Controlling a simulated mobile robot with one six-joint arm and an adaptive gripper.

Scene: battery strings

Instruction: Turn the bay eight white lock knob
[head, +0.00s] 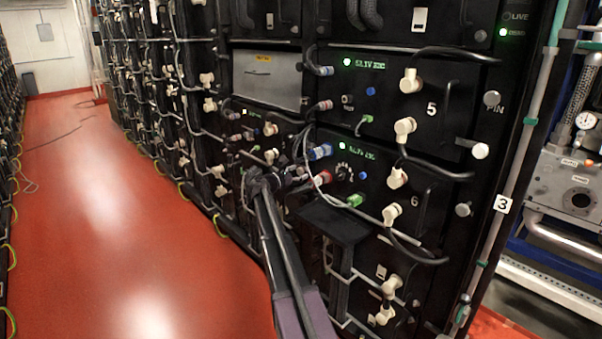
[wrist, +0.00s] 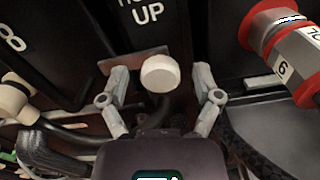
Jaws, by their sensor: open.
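In the wrist view a round white knob (wrist: 160,73) sits on the dark panel under printed white letters ending in "UP". A white "8" (wrist: 12,38) marks the dark panel to its left. My gripper (wrist: 160,82) is open, with one grey finger on each side of the knob and a visible gap on both sides. Whether the knob lies fully between the fingertips in depth I cannot tell. In the head view my gripper (head: 262,184) is at the rack front, left of the bay marked 6. The knob at my gripper is hidden there.
Near my gripper are a red-collared connector (wrist: 290,50) labelled 6, a cream plug (wrist: 14,100) and a black cable (wrist: 75,138). The battery rack (head: 425,165) carries many protruding plugs and handles. The red floor aisle (head: 120,220) on the left is largely clear.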

